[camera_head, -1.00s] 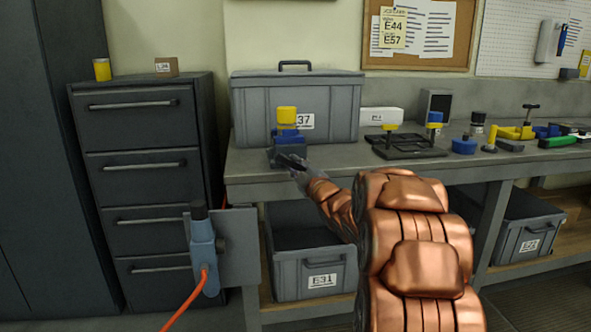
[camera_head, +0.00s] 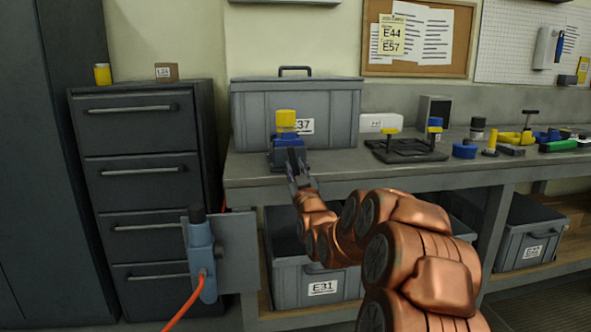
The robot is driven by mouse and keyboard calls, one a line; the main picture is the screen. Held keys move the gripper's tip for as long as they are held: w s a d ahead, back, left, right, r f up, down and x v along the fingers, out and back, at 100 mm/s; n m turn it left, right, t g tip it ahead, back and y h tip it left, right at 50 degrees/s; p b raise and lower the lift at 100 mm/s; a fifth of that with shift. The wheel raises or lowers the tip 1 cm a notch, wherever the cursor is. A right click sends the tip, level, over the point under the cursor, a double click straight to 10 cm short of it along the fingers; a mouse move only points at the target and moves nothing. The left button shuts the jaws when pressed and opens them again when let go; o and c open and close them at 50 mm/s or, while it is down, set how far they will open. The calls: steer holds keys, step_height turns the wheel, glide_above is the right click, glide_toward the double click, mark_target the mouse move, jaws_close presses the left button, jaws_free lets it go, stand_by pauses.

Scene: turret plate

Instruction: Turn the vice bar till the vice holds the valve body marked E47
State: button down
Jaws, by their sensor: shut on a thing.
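A blue and dark grey vice (camera_head: 273,158) stands at the bench's front left edge. A yellow-topped part (camera_head: 286,118), which seems to be the valve body, sits upright at its top; no E47 mark can be read. I cannot tell whether the vice jaws press on it. My gripper (camera_head: 296,162) is at the vice's front, its dark fingers pointing up and away from me, shut on what seems to be the vice bar. The bar itself is mostly hidden by the fingers.
A grey lidded crate marked E37 (camera_head: 340,108) stands behind the vice. A black stand (camera_head: 405,150) with yellow and blue parts is to the right. A blue tool with an orange cable (camera_head: 202,255) hangs at lower left. Crate E31 (camera_head: 322,290) is below the bench.

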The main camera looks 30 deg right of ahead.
steer(key=shift+r+m+h, duration=0.15)
steer(key=shift+m+h, duration=0.25)
steer(key=shift+m, duration=0.3)
steer(key=c, duration=1)
jaws_free()
steer(key=shift+s, duration=0.1)
steer(key=shift+y, duration=0.3)
steer(key=shift+v, duration=3.8)
steer(key=shift+a+r, duration=0.15)
